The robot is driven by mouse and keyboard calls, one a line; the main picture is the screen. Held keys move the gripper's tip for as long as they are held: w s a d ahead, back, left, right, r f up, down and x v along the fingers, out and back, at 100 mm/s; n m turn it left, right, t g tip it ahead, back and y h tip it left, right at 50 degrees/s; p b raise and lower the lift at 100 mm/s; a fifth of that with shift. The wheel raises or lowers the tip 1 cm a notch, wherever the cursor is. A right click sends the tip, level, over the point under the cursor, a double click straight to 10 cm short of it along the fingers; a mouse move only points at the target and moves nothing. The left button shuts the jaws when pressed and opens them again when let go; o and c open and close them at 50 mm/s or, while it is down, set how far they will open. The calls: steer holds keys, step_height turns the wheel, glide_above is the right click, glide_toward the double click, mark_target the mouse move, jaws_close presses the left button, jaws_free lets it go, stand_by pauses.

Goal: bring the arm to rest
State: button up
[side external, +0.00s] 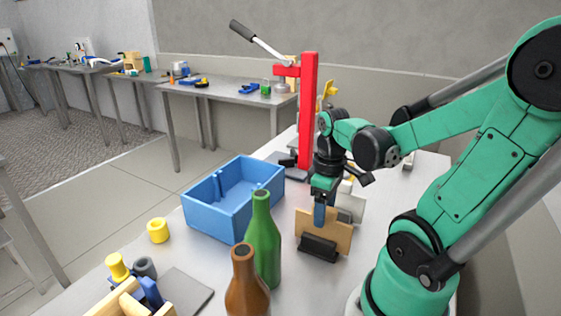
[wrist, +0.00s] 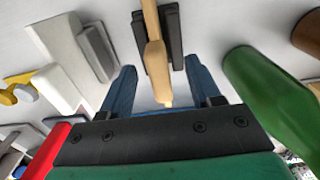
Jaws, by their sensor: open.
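My gripper (side external: 320,214) points down over the white table, its blue fingers at the upper edge of an upright tan board (side external: 323,232). The board stands in a black holder (side external: 318,250). In the wrist view my gripper (wrist: 160,68) is open, with a blue finger on each side of the board (wrist: 155,55) and a visible gap on both sides. The black holder (wrist: 174,35) shows beyond the fingertips. From the side, one finger covers part of the board.
A green bottle (side external: 263,245) and a brown bottle (side external: 246,285) stand close by in front. A blue bin (side external: 215,222) is to the left. A red press (side external: 309,110) with a long lever stands behind. White blocks (wrist: 65,90) lie near the gripper.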

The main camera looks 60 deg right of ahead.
steer(key=shift+f, duration=0.1)
steer(key=shift+r, duration=2.7)
step_height(320, 180, down, 6)
steer(key=shift+r, duration=0.15)
step_height(320, 180, up, 2)
steer(key=shift+r, duration=0.2)
steer(key=r, duration=0.7)
steer(key=shift+w+r, duration=0.2)
steer(key=shift+r, duration=0.15)
steer(key=w+d, duration=0.2)
steer(key=w, duration=1.9)
steer(key=shift+w, duration=0.3)
